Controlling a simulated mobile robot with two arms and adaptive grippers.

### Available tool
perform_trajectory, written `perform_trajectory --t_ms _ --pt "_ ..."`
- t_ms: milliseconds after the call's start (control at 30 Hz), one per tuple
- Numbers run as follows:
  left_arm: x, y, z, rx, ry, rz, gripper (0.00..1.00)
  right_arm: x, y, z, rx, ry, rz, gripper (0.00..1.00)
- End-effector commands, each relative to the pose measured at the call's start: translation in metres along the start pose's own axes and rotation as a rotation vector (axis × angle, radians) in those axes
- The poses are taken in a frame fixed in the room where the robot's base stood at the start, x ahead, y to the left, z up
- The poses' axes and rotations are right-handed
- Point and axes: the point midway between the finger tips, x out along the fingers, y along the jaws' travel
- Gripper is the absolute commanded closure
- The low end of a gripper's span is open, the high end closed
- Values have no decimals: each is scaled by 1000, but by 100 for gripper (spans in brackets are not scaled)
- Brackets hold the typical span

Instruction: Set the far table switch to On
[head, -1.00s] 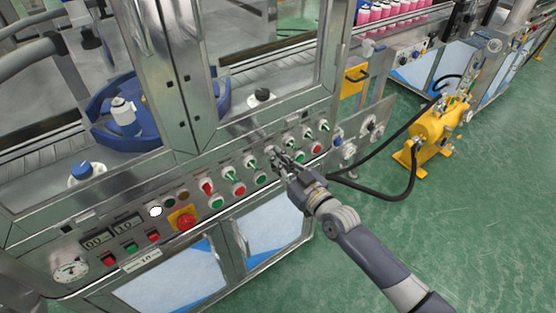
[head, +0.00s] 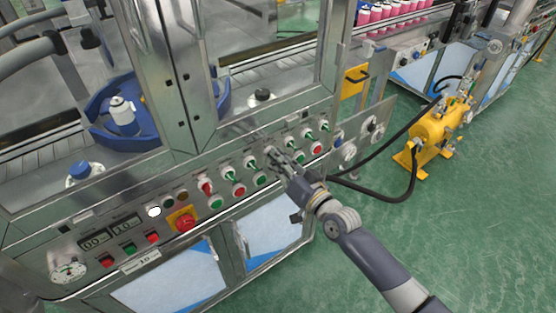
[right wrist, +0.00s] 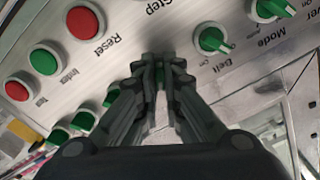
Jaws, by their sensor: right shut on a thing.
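My right gripper (head: 274,154) reaches the sloped control panel (head: 135,225) from the right, at the upper row of switches. In the right wrist view its fingertips (right wrist: 161,76) are closed together on a small green switch knob (right wrist: 161,61), mostly hidden between them. The fingers cover its label and setting, so I cannot read whether it is the far table switch or is On. The Belt knob (right wrist: 213,40) and Mode knob (right wrist: 272,9), both green, are clear of the fingers. My left gripper is not in view.
A red emergency stop (head: 185,220) on a yellow plate sits lower left on the panel. The red Reset button (right wrist: 85,22) is near the fingers. A yellow pump (head: 432,130) with black hoses stands on the green floor at right. Open floor lies beside my right arm.

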Motion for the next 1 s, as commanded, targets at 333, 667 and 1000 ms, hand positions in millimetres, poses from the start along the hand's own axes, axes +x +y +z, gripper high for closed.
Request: perform_trajectory --t_ms 333,667,1000 --pt "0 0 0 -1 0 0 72 0 1 3 13 -5 2 100" --pt "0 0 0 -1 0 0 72 0 0 2 10 -3 1 72" --pt "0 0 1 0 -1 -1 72 -12 0 2 10 -3 1 72"
